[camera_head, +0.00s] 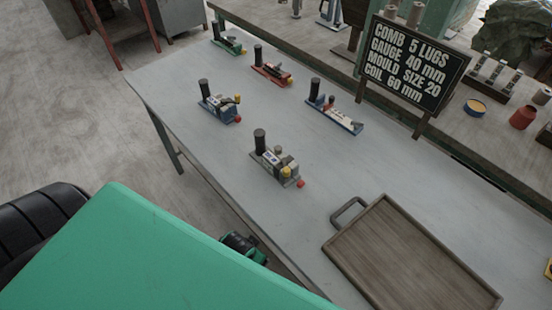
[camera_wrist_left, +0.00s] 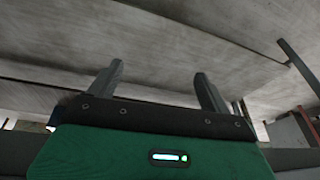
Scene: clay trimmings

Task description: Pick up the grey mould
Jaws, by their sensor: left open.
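The grey mould (camera_head: 283,170) sits on the near part of the grey table, with a dark upright post at its left end and yellow and red knobs at its right end. My left gripper (camera_wrist_left: 157,80) is open in the left wrist view, its two fingers apart with nothing between them. Only a grey, streaked surface shows beyond the fingers; the grey mould is not in that view. In the head view I cannot make out the left fingers. My right gripper is in neither view.
Similar tools stand behind on the table: blue (camera_head: 219,110), red (camera_head: 271,72), green (camera_head: 229,44) and another blue (camera_head: 335,116). A wooden tray (camera_head: 335,249) lies to the right. A black sign (camera_head: 417,62) stands at the back edge. The table is clear around the grey mould.

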